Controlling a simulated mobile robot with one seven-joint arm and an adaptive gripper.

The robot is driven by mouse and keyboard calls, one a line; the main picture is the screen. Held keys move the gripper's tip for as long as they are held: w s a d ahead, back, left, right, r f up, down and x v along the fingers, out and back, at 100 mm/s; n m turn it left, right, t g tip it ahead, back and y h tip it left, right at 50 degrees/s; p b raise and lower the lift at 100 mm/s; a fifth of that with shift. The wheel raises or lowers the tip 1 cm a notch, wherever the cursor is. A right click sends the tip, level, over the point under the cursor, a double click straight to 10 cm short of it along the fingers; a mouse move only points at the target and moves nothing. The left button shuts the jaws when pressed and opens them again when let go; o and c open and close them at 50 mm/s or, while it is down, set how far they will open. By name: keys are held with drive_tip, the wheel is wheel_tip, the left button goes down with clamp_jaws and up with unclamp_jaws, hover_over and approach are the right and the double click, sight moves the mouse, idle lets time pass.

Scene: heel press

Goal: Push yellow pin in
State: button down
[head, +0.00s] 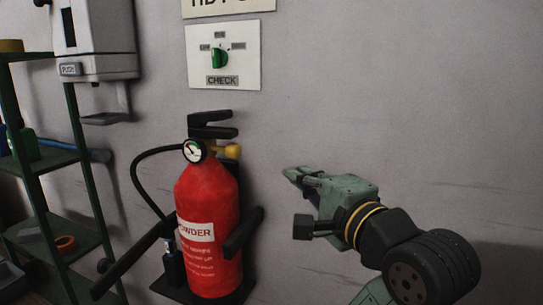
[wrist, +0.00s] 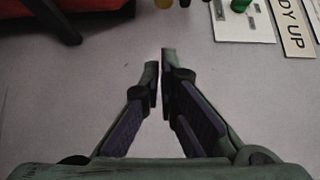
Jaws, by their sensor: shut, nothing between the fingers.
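The yellow pin (head: 232,151) sticks out to the right from the neck of the red fire extinguisher (head: 209,220), just below the black handle (head: 212,124). In the wrist view a yellow bit that looks like the pin (wrist: 163,3) shows at the top edge, mostly cut off. My gripper (head: 287,170) is to the right of the extinguisher, apart from the pin, pointing left. In the wrist view my gripper's fingers (wrist: 158,62) are close together and empty, with the grey wall behind them.
A black bracket (head: 243,234) holds the extinguisher on the wall. A white CHECK panel with a green knob (head: 219,58) is above it. A green shelf rack (head: 40,200) and a white dispenser (head: 97,40) stand left. The wall (head: 400,80) right of the extinguisher is bare.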

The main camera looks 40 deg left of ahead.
sight(239, 154)
drive_tip(key=shift+a, duration=0.2)
drive_tip(key=s+a+p+x, duration=0.1)
drive_tip(key=s+p+x, duration=0.1)
drive_tip(key=x, duration=1)
drive_tip(key=shift+a+p, duration=0.4)
drive_tip(key=shift+p, duration=0.4)
drive_tip(key=shift+r, duration=0.1)
drive_tip(key=a, duration=0.1)
drive_tip(key=s+a, duration=0.1)
drive_tip(key=a, duration=0.1)
drive_tip(key=shift+a+p, duration=0.15)
drive_tip(key=shift+p, duration=0.2)
drive_tip(key=shift+w, duration=0.1)
